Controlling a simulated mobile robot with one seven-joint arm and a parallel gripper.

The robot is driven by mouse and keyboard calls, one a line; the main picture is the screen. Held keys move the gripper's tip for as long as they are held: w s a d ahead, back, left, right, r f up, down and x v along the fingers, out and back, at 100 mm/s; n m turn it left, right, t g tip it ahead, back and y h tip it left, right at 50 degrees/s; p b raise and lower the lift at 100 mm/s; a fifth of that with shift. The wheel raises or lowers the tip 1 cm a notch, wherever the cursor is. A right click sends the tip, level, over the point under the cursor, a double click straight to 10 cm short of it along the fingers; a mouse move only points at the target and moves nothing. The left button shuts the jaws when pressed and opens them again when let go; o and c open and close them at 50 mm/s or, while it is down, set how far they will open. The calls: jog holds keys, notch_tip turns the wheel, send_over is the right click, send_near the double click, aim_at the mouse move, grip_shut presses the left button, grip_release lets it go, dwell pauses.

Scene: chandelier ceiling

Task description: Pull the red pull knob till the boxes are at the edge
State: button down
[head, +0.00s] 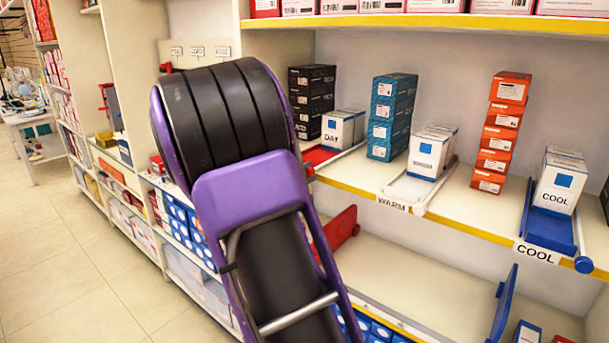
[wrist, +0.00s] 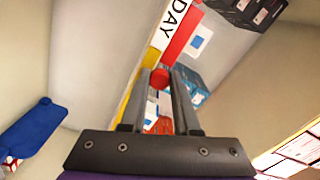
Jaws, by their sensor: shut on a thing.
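The red pull knob (wrist: 160,78) sits between the fingertips of my gripper (wrist: 161,84) in the wrist view, and the gripper is shut on it. The DAY label (wrist: 178,17) and the red tray also show there. In the head view, the red tray (head: 318,157) lies on the shelf, with white DAY boxes (head: 341,130) standing upright on it. Bare red tray shows in front of the boxes, so they stand back from the shelf's front edge. My purple arm hides the gripper and most of the tray's front in the head view.
Dark boxes (head: 311,96) and blue boxes (head: 391,113) are stacked on either side of the DAY boxes. A white WARM tray (head: 406,190) and a blue COOL tray (head: 548,228) are further right. A red part (head: 341,228) stands below the shelf edge. Free floor (head: 75,255) lies left.

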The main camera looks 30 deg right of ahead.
jog(key=b+v, duration=0.1)
jog(key=v, duration=1.3)
jog(key=shift+a, duration=0.2)
jog(key=shift+s, duration=0.1)
jog(key=c, duration=0.6)
grip_release()
jog(key=shift+c, duration=0.2)
jog(key=b+v, duration=0.1)
jog(key=v, duration=1.6)
jog(key=shift+s+a, duration=0.1)
jog(key=shift+a, duration=0.05)
